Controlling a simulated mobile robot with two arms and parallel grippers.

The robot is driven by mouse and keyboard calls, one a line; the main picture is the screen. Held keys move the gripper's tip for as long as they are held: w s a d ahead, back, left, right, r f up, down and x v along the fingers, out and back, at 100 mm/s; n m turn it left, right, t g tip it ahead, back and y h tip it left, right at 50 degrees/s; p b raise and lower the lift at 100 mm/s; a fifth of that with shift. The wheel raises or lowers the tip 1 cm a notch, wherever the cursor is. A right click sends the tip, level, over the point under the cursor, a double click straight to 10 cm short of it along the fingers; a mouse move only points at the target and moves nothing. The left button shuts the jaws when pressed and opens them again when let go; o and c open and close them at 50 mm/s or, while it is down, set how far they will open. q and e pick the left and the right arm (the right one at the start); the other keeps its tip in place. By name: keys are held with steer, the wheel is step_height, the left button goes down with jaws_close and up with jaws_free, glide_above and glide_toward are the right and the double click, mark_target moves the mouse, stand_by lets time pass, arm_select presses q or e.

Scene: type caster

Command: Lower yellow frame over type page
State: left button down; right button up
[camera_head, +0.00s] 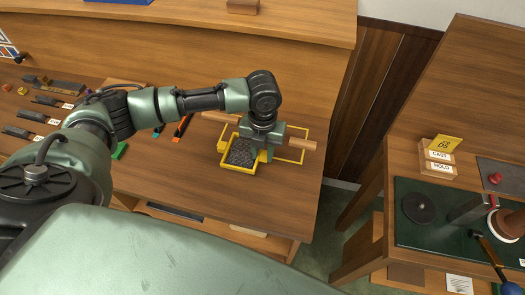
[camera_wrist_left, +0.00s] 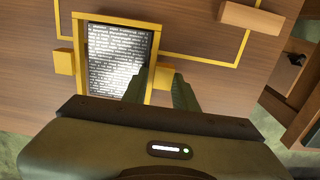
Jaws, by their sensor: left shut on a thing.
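The yellow frame (camera_head: 237,170) is at the right part of the wooden table in the head view, and its rectangle also shows in the left wrist view (camera_wrist_left: 79,50). The dark type page (camera_head: 241,153), with rows of pale letters, shows inside the frame opening in the wrist view (camera_wrist_left: 115,58). I cannot tell whether the frame rests on the table or is slightly above it. My left gripper (camera_wrist_left: 160,86) is shut on the yellow tab (camera_wrist_left: 164,76) at the frame's right side. It points down in the head view (camera_head: 265,150). My right gripper is not in view.
A thin yellow outline (camera_head: 303,155) marks the table around the page. Dark tools with white labels (camera_head: 45,101) lie at the left. A second bench (camera_head: 413,160) with tools stands at the right across a gap.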

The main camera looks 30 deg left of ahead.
arm_select(q)
steer(key=shift+f, duration=0.15)
steer(key=c, duration=1)
jaws_free()
step_height(320, 180, up, 8)
steer(key=shift+f+b, duration=0.1)
steer(key=shift+b, duration=0.8)
